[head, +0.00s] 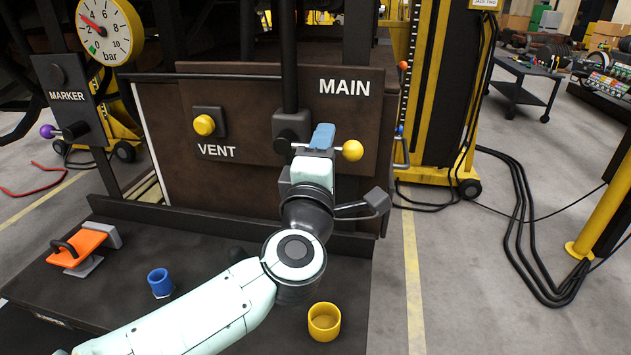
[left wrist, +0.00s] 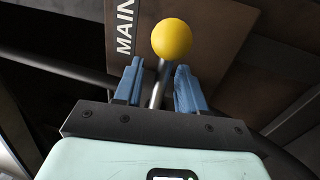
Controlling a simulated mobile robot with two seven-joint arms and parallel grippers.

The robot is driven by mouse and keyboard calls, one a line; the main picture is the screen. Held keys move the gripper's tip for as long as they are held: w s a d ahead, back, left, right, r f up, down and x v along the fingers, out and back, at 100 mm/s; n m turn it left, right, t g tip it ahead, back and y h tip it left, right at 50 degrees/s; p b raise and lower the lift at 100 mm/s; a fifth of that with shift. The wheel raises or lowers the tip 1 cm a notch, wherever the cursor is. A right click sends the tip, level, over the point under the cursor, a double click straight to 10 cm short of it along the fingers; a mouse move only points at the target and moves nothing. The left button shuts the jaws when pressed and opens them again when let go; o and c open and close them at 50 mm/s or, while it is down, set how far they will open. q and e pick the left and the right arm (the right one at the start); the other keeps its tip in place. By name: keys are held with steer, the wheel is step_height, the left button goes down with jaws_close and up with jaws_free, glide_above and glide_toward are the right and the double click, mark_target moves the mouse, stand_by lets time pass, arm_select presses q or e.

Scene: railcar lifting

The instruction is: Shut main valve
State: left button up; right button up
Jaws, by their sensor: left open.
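The main valve (head: 291,122) sits on a dark vertical pipe in front of the brown panel marked MAIN. Its lever ends in a yellow ball (head: 352,150), which sticks out to the right. My left gripper (head: 322,137) is at the lever and hides most of it in the head view. In the left wrist view the blue fingers (left wrist: 160,66) are open on either side of the grey lever rod (left wrist: 156,88), with gaps showing. The yellow ball (left wrist: 172,38) is just beyond the fingertips. My right gripper is not in view.
A yellow VENT knob (head: 204,125) and a pressure gauge (head: 105,30) are to the left. A purple-knobbed MARKER lever (head: 62,131) is farther left. The shelf below holds an orange-handled tool (head: 78,246), a blue cup (head: 160,282) and a yellow cup (head: 324,321).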

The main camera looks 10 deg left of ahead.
arm_select(q)
steer(key=s+f+b, duration=0.1)
steer(key=s+f, duration=0.1)
steer(key=s, duration=0.9)
steer(key=shift+a+b, duration=0.2)
steer(key=shift+b, duration=0.2)
